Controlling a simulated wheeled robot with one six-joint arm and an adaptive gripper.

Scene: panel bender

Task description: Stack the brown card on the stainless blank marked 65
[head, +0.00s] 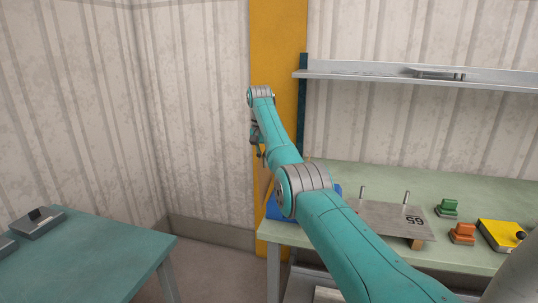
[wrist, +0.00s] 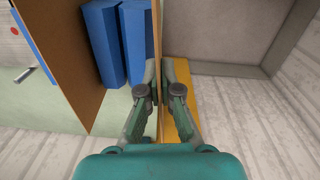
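A thin brown card (wrist: 157,35) stands on edge between my gripper's fingers in the wrist view. My gripper (wrist: 159,72) is closed on it, one finger on each side. In the head view my gripper (head: 257,140) is at the far end of my arm, in front of the yellow post, and the card is mostly hidden there. The stainless blank marked 65 (head: 390,218) lies flat at the bench's front, its number upside down. My gripper is to the left of the blank and higher.
Blue blocks (wrist: 120,40) and another upright brown sheet (wrist: 75,55) are left of the held card. Two upright pins stand behind the blank. Green (head: 447,208), orange (head: 462,233) and yellow (head: 500,235) devices stand right of it. A shelf (head: 420,76) hangs above the green bench.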

